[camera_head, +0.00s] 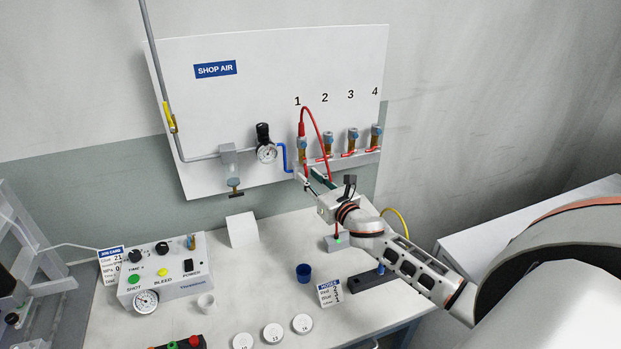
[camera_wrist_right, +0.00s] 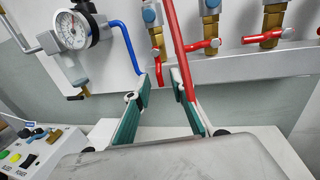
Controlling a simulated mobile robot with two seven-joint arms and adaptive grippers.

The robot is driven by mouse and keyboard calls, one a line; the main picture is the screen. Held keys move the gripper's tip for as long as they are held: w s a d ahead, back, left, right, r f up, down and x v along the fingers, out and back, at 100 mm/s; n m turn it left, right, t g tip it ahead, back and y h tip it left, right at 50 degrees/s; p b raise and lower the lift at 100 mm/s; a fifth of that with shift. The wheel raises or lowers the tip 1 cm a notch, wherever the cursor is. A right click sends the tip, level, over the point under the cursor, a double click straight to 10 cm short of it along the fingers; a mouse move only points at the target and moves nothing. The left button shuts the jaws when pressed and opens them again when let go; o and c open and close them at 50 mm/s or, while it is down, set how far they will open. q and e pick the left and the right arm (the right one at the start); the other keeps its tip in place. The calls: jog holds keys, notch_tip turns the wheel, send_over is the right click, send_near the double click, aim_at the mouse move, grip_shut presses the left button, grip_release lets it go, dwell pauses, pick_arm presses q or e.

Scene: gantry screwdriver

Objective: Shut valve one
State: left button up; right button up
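Valve one (camera_head: 302,147) is the leftmost brass valve on the wall manifold, under the number 1. A red hose (camera_head: 321,125) rises from its top and loops down to the right. In the right wrist view, valve one's red handle (camera_wrist_right: 158,72) points down, while the two neighbouring red handles lie sideways. My right gripper (camera_head: 314,182) is just below valve one. In the right wrist view its green-padded fingers (camera_wrist_right: 161,92) are apart and empty, with the handle just beyond and between the tips. Contact cannot be told. My left gripper is not in view.
Valve two (camera_head: 328,141) is close on the right, with more valves beyond. The red hose also passes close to my right finger (camera_wrist_right: 174,35). A gauge (camera_head: 266,153) and blue tube (camera_head: 285,157) are left. A control box (camera_head: 163,272) and blue cup (camera_head: 304,273) stand on the bench.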

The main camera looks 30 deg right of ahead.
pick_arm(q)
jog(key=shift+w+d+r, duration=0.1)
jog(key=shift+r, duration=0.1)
pick_arm(e)
grip_shut()
